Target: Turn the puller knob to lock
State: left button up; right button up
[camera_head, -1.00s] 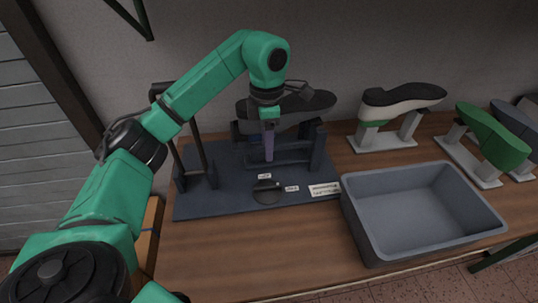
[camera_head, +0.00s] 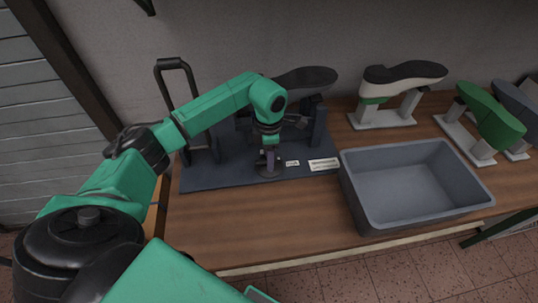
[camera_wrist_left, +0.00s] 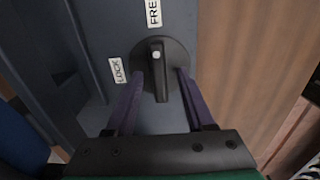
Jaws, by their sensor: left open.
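The puller knob (camera_wrist_left: 158,66) is a dark round dial with a raised bar and a white dot, on the blue-grey base plate (camera_head: 225,178). In the left wrist view the dot lies toward the FREE label (camera_wrist_left: 153,12); the LOCK label (camera_wrist_left: 117,70) is to the left. My left gripper (camera_wrist_left: 157,85) is open, its two purple fingers on either side of the knob's bar. I cannot tell if they touch it. In the head view the left gripper (camera_head: 269,160) points down over the knob (camera_head: 271,171) and partly hides it. My right gripper is not in view.
A grey bin (camera_head: 410,210) stands on the wooden table (camera_head: 270,225) to the right. A black-and-white shoe last (camera_head: 403,75) and a green one (camera_head: 490,115) stand on stands behind it. The puller frame with a dark last (camera_head: 307,76) rises behind the knob.

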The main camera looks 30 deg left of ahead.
pick_arm(q)
grip_shut()
jog(key=shift+n, duration=0.3)
jog(key=shift+w+n, duration=0.1)
jog(key=shift+n, duration=0.2)
jog(key=shift+n+b, duration=0.45)
jog(key=shift+n, duration=0.65)
jog(key=n, duration=0.5)
jog(key=shift+r+b, duration=0.1)
jog(key=shift+b, duration=0.3)
jog(key=n, duration=0.4)
jog(key=shift+n, duration=0.4)
jog(key=n, duration=0.4)
jog(key=shift+w+r+n, duration=0.1)
jog(key=shift+n, duration=0.3)
